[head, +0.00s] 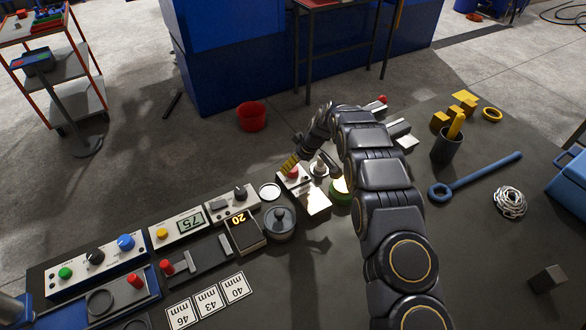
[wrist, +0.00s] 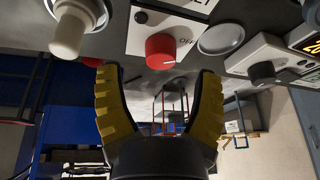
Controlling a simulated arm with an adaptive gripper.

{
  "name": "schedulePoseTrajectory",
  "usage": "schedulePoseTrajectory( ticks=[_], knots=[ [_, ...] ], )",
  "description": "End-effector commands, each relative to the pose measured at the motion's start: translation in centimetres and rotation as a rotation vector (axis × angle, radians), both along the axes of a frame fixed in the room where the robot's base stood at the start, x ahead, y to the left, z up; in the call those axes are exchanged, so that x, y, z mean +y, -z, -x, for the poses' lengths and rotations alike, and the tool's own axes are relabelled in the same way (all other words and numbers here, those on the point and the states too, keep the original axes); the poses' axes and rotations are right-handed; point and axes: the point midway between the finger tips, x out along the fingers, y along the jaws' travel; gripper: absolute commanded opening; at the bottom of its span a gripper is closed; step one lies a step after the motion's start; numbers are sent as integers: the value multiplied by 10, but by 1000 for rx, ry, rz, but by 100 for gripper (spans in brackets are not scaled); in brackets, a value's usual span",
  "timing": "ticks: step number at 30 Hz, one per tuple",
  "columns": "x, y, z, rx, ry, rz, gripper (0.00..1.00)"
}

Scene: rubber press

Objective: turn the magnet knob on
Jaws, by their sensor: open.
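A red knob (wrist: 160,50) sits on a white control box (wrist: 200,22). In the wrist view, an OFF label shows beside the knob, and other lettering is cut off at the top edge. The pointer direction is too unclear to tell. In the head view the red knob (head: 292,172) is partly covered by my gripper (head: 289,163). My gripper (wrist: 159,70) is open, with its yellow fingers on either side of the knob in the wrist picture. The knob appears just beyond the fingertips, and I see no contact.
A pale cylindrical post (wrist: 70,32) is close to one finger, and a round grey disc (wrist: 221,37) lies near the other. A lidded grey pot (head: 281,223) and a box showing 20 (head: 243,234) stand nearby. A blue wrench (head: 475,177) lies at right.

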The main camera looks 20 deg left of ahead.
Motion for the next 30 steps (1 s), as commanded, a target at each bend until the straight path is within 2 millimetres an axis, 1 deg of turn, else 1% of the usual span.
schedulePoseTrajectory(
  ticks=[1,6,10,17,18,20,21,22,30],
  knots=[
    [3,9,0,2,-2,1,67],
    [11,28,-4,1,0,-1,67],
    [12,33,-6,0,2,-1,67],
    [12,33,-6,0,1,0,67],
    [12,33,-6,0,1,0,50],
    [12,33,-6,0,1,0,24],
    [12,33,-6,0,1,0,7],
    [12,33,-6,0,1,0,3],
    [13,33,-6,0,5,-1,2]
  ],
)
